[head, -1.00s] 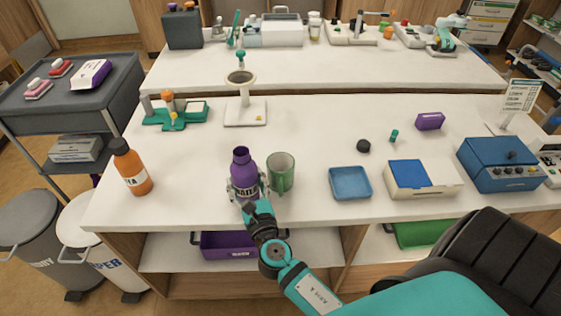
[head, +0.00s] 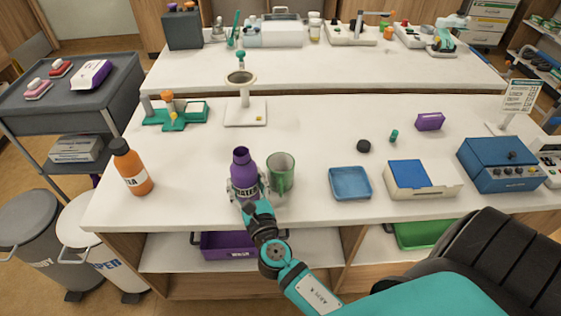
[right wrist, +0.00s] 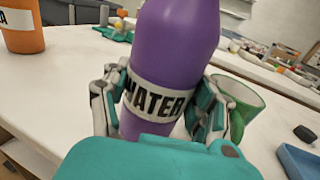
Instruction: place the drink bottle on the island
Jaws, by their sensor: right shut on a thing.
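A purple bottle labelled "WATER" (head: 243,168) stands upright at the front edge area of the white island top (head: 320,130). My right gripper (head: 244,190) is shut around its label, with a finger on each side. In the right wrist view the purple bottle (right wrist: 172,60) fills the middle, between the fingers of my right gripper (right wrist: 155,105); its base is hidden, so I cannot tell whether it touches the top. An orange bottle labelled "TEA" (head: 131,168) stands at the left front of the island. My left gripper is not in view.
A green mug (head: 281,174) stands close to the right of the purple bottle. A blue tray (head: 350,183), a white box with a blue top (head: 408,174) and a blue device (head: 497,165) are further right. The top between the orange and purple bottles is clear.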

